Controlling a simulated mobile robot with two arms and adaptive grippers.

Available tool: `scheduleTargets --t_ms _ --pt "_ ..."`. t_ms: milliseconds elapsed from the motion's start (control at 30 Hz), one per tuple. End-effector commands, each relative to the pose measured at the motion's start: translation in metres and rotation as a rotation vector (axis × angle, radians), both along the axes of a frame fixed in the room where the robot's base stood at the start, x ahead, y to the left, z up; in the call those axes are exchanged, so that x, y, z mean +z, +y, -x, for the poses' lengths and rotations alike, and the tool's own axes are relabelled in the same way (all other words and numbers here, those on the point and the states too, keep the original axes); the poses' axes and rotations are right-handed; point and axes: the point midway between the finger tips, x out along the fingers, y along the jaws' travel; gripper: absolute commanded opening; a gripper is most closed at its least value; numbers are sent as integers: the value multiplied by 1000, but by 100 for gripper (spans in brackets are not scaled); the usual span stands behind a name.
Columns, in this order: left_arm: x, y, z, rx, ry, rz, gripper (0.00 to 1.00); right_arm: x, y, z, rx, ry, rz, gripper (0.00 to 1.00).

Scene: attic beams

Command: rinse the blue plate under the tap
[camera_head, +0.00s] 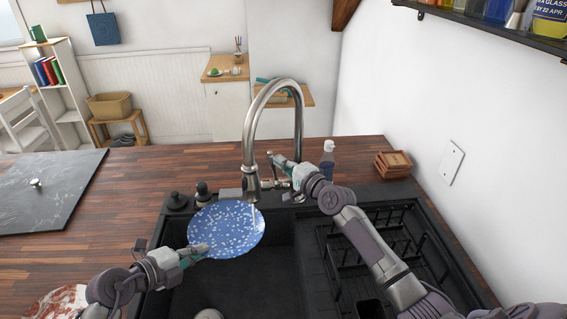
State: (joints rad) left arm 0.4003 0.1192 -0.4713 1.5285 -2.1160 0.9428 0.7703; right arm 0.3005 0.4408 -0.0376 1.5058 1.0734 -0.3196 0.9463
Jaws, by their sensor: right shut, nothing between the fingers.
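The blue plate (226,229), with pale speckles, is tilted over the black sink (166,235), under the tap (249,150). My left gripper (205,248) is shut on the plate's lower left rim and holds it up. A short pale streak, like running water, shows below the spout in front of the plate's right part. My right gripper (274,157) is shut and empty behind the spout, close to the tap's base and side lever; whether it touches them I cannot tell.
A black dish rack (404,232) stands at the sink's right. Behind the sink are a soap bottle (327,160) and wooden coasters (393,163). A dark slab (45,205) lies on the counter at left. A shelf (500,30) hangs at upper right.

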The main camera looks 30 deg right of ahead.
Motion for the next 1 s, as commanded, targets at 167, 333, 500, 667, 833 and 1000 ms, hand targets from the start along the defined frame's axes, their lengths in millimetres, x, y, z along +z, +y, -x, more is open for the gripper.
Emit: scheduleTargets --t_ms 167,333,500,667,833,1000 --pt "2 0 0 0 -3 3 0 0 -2 11 1 0 1 0" --pt "2 0 0 0 -3 3 0 3 -7 41 0 2 2 0" --pt "2 0 0 0 -3 3 0 7 -13 73 1 3 3 0" --pt "2 0 -1 0 -3 3 0 9 -17 91 0 3 2 0" --pt "2 0 -1 0 -3 3 0 9 -15 96 5 -10 94 0" --pt "2 0 -1 0 -3 3 0 5 -3 92 28 -63 488 0"
